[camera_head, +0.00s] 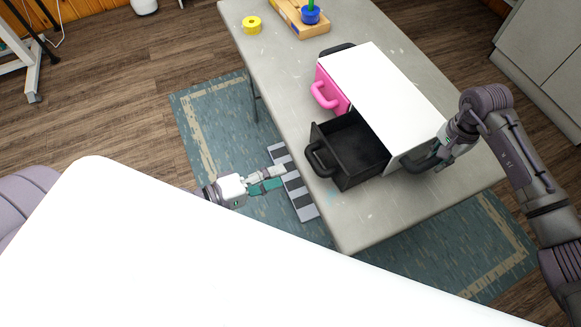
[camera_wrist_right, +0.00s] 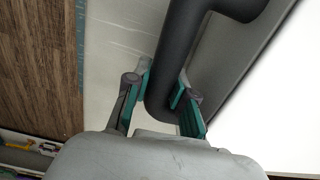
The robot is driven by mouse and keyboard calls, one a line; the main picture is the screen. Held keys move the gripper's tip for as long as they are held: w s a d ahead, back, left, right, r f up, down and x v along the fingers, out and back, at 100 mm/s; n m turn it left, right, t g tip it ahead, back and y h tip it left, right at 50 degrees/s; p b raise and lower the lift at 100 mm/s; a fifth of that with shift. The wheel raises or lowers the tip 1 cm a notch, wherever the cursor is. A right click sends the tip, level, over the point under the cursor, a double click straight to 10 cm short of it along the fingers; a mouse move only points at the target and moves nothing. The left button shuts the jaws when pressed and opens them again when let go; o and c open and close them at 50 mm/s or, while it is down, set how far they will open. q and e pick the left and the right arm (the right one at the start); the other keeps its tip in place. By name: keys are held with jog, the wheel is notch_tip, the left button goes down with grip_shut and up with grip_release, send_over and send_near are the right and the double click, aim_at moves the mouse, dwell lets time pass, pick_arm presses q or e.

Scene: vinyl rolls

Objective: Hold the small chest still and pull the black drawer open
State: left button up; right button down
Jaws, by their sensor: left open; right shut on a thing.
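The small chest (camera_head: 385,85) has a white top and stands on the grey table. Its black drawer (camera_head: 352,150) sticks out, open and empty inside, with a black loop handle (camera_head: 318,160) on its front. The pink drawer (camera_head: 330,92) beside it looks closed. My right gripper (camera_head: 443,155) is shut on the dark side handle (camera_head: 415,163) at the chest's right end; the handle also shows between its fingers in the right wrist view (camera_wrist_right: 182,55). My left gripper (camera_head: 280,178) is open and empty, left of the black drawer's handle and apart from it.
The grey table (camera_head: 275,75) also bears a yellow ring (camera_head: 252,25) and a wooden board (camera_head: 297,18) with a blue piece at the far end. A large white surface (camera_head: 130,250) fills the lower left. A striped grey thing (camera_head: 296,190) lies below the table's left edge.

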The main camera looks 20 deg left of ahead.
pick_arm(q)
jog(key=shift+s+a+r, duration=0.1)
jog(key=shift+s+a, duration=0.2)
jog(key=shift+s, duration=0.05)
pick_arm(e)
jog(key=shift+s+f, duration=0.25)
jog(key=shift+f, duration=0.05)
jog(key=c, duration=0.9)
grip_release()
jog(key=shift+w, duration=0.15)
pick_arm(q)
jog(key=shift+w+d, duration=0.1)
pick_arm(e)
jog(key=shift+r, duration=0.1)
jog(key=shift+r, duration=0.1)
